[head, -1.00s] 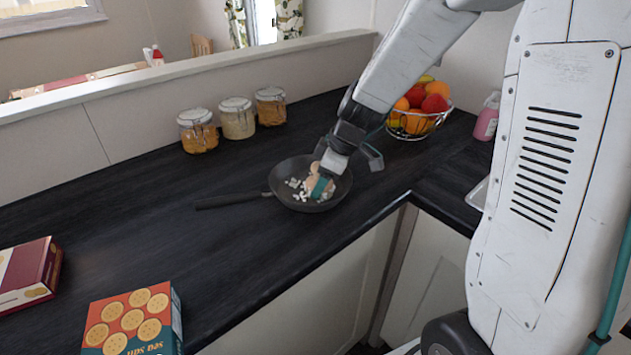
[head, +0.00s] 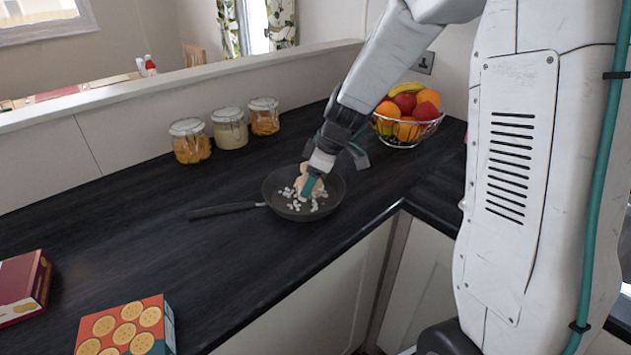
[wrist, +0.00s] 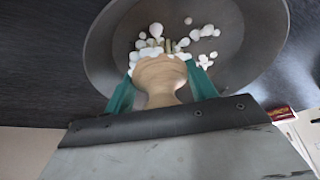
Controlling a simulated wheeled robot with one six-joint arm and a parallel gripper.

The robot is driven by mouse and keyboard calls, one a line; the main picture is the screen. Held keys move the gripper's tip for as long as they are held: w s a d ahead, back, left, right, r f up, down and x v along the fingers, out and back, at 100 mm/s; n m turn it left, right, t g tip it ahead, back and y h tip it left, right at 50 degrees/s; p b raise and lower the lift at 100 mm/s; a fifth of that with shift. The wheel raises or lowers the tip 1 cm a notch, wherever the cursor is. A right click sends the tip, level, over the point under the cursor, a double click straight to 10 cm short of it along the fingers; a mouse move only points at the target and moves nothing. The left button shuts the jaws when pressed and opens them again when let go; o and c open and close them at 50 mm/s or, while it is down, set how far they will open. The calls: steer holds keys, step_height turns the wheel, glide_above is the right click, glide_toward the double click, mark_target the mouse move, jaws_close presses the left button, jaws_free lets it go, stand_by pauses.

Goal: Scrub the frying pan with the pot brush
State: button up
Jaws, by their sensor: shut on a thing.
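The dark frying pan (head: 335,190) sits on the black worktop with its handle (head: 226,210) pointing left. Several small white bits (head: 318,204) lie in the pan, and they also show in the wrist view (wrist: 208,30). My gripper (head: 309,187) is over the pan, its teal fingers shut on the pale wooden pot brush (wrist: 160,80). The brush is held upright inside the pan, with its lower end among the white bits. The bristles are mostly hidden behind the brush's body; I cannot tell how firmly they touch the pan floor.
Glass jars (head: 229,128) stand along the back ledge. A wire fruit bowl (head: 407,118) is right of the pan, near my arm. A cracker box (head: 125,325) and a red box (head: 22,287) are at the front left. The worktop left of the pan is clear.

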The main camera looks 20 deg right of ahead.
mark_target(299, 205)
steer(key=shift+w+a, duration=0.45)
steer(key=shift+w, duration=0.1)
steer(key=shift+s+a, duration=0.15)
steer(key=shift+a, duration=1.3)
steer(key=shift+s+a, duration=0.3)
steer(key=shift+s, duration=0.35)
steer(key=shift+s+a, duration=0.3)
steer(key=shift+s, duration=0.3)
steer(key=shift+s+d, duration=0.45)
steer(key=shift+s, duration=0.15)
steer(key=shift+s+d, duration=0.4)
steer(key=shift+s, duration=0.2)
steer(key=shift+w+d, duration=0.3)
steer(key=shift+w, duration=0.35)
steer(key=shift+w+d, duration=0.3)
steer(key=shift+w, duration=0.35)
steer(key=shift+r, duration=4.35)
